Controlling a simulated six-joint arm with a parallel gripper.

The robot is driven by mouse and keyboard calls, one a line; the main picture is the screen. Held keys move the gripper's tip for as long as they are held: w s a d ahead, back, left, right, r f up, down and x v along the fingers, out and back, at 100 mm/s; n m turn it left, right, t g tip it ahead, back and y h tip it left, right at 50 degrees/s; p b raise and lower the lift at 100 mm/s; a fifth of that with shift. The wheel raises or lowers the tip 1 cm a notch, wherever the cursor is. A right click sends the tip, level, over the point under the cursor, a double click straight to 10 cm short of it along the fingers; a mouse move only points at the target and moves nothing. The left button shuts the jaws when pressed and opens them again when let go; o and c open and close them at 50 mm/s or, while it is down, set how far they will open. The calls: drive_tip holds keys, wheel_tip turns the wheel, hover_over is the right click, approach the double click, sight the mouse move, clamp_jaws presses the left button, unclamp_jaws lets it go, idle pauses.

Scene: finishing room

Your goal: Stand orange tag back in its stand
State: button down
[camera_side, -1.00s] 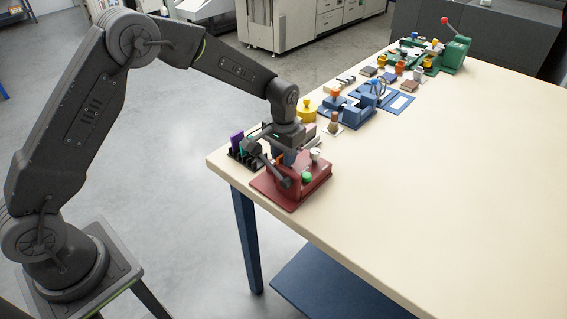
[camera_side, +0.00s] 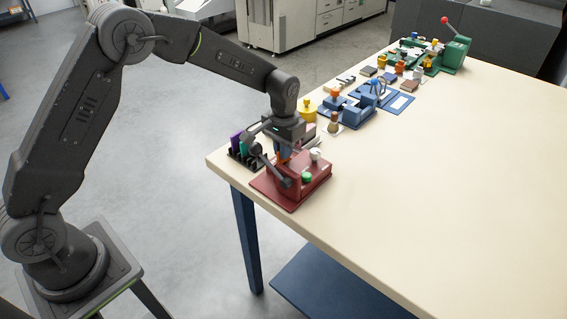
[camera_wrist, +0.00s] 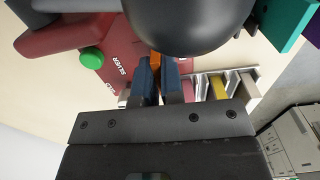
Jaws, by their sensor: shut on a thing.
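My gripper (camera_wrist: 159,80) has two blue fingers shut on the orange tag (camera_wrist: 155,61), a narrow orange piece between them. In the side view the orange tag (camera_side: 283,156) shows just below my gripper (camera_side: 284,152), behind the red press's lever. The stand, a black slotted rack (camera_side: 252,163), is left of the gripper at the table corner. A purple tag (camera_side: 236,142) and a teal tag (camera_side: 243,147) stand in it. The teal tag also shows at the top right of the wrist view (camera_wrist: 288,22). The orange tag's lower end is hidden.
The red press (camera_side: 292,186), with a green knob (camera_side: 307,177) and a dark ball-ended lever (camera_wrist: 190,22), stands close to the gripper. A holder with pink and yellow strips (camera_wrist: 219,86) is beside the fingers. Blue and green presses (camera_side: 455,52) stand farther back. The table's right side is clear.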

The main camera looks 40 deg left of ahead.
drive_tip(key=shift+r, duration=2.85)
drive_tip(key=s+a, duration=0.2)
drive_tip(key=a, duration=0.6)
drive_tip(key=shift+w+f, duration=0.1)
drive_tip(key=shift+f, duration=3.2)
drive_tip(key=shift+f, duration=0.65)
drive_tip(key=c, duration=1.5)
unclamp_jaws()
drive_tip(key=shift+c, duration=0.2)
